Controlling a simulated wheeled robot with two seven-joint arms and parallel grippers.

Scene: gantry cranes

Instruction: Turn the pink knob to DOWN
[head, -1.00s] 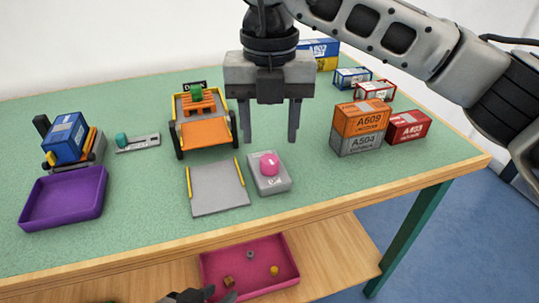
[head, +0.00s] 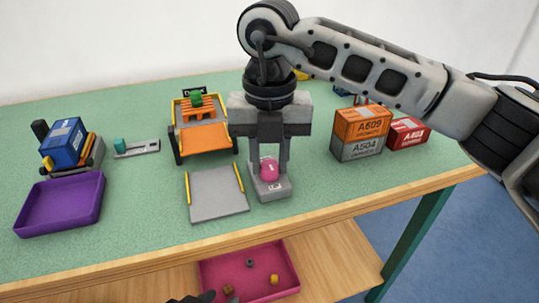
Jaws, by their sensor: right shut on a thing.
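The pink knob (head: 269,170) stands on a small grey box (head: 273,190) near the front middle of the table. The lettering on the box is too small to read. My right gripper (head: 269,168) points down from above, its two fingers shut on the pink knob from either side. My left gripper (head: 205,297) shows only as a dark tip at the bottom edge, below the table top; its jaws cannot be made out.
A grey ramp plate (head: 216,195) with yellow edges lies just left of the box. Behind it stands an orange-and-yellow gantry (head: 203,135). A purple tray (head: 60,203) is at the left. Stacked containers (head: 360,133) stand to the right. A pink tray (head: 249,270) sits on the lower shelf.

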